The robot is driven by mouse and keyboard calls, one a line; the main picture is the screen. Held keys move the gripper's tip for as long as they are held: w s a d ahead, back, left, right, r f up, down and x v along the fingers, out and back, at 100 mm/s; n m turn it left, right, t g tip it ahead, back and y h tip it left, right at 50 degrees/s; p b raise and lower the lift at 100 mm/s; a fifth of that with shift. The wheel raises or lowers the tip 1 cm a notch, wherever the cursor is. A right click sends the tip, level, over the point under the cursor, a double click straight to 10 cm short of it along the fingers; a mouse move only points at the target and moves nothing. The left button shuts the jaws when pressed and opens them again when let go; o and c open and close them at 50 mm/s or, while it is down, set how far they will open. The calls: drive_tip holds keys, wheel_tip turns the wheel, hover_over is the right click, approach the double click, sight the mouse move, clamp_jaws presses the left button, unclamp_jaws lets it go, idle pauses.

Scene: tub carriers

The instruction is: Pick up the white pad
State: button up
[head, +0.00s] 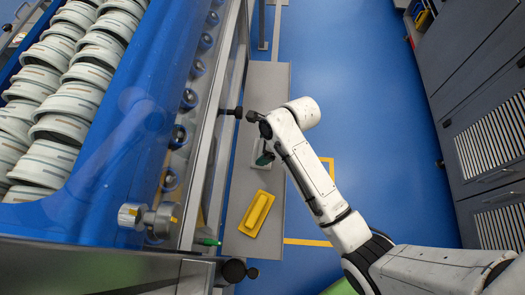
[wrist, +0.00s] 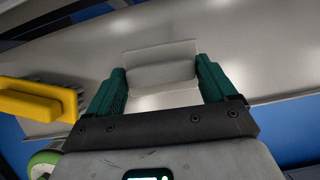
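The white pad (wrist: 160,75) lies on a grey metal shelf (wrist: 235,50) and shows between my fingers in the wrist view. In the head view only a pale part of the pad (head: 257,148) shows, beside my wrist. My gripper (wrist: 160,68) has two green fingers, spread wide, one on each side of the pad. The pad nearly fills the gap; I cannot tell whether the fingers touch it. In the head view my gripper (head: 265,157) is mostly hidden under my white arm.
A yellow brush (head: 257,213) lies on the shelf near the pad; it also shows at left in the wrist view (wrist: 40,100). A blue conveyor with stacked white tubs (head: 75,85) stands left. Grey cabinets (head: 480,110) stand right, with clear blue floor between.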

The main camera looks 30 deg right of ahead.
drive_tip(key=c, duration=0.7)
drive_tip(key=shift+o, duration=0.2)
drive_tip(key=shift+r, duration=0.1)
drive_tip(key=shift+r, duration=0.25)
wheel_tip(320, 180, up, 2)
drive_tip(key=shift+w+r, duration=0.1)
drive_tip(key=s+d+r, duration=0.2)
drive_tip(key=s+r, duration=0.8)
drive_tip(key=s, duration=0.4)
drive_tip(key=shift+p, duration=0.4)
drive_tip(key=shift+r, duration=0.1)
